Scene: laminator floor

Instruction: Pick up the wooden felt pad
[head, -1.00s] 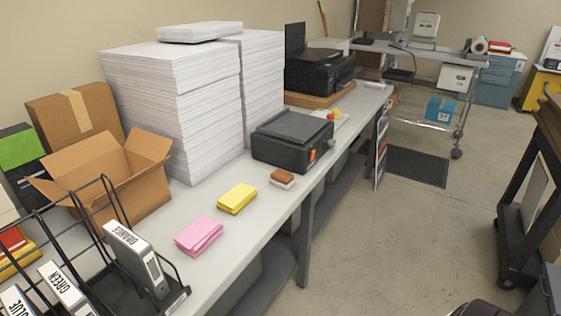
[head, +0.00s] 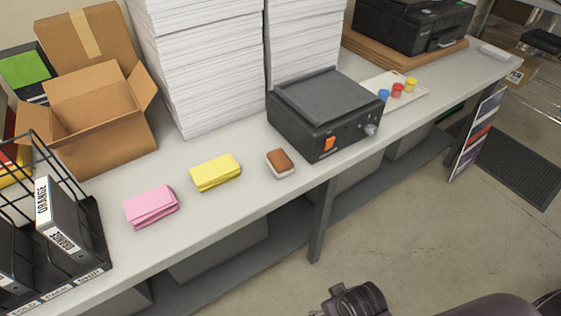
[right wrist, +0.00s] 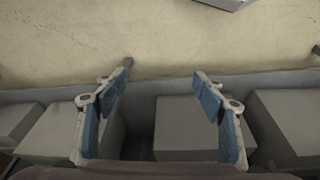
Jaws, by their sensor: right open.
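The wooden felt pad (head: 281,161) is a small block with a brown top and a pale underside. It lies on the grey table (head: 245,210), between the yellow stack and the black laminator in the head view. My right gripper (right wrist: 162,70) is open and empty in the right wrist view, with its two blue-padded fingers apart. That view faces the floor and grey boxes, and the pad is not seen there. A dark mechanical part at the bottom of the head view appears to be on my arm, away from the pad. My left gripper is not in view.
A yellow stack (head: 216,172) and a pink stack (head: 152,206) lie left of the pad. The black laminator (head: 325,112) stands close on its right. Tall paper stacks (head: 205,70) stand behind. A wire rack with binders (head: 65,235) is at left. The table front near the pad is clear.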

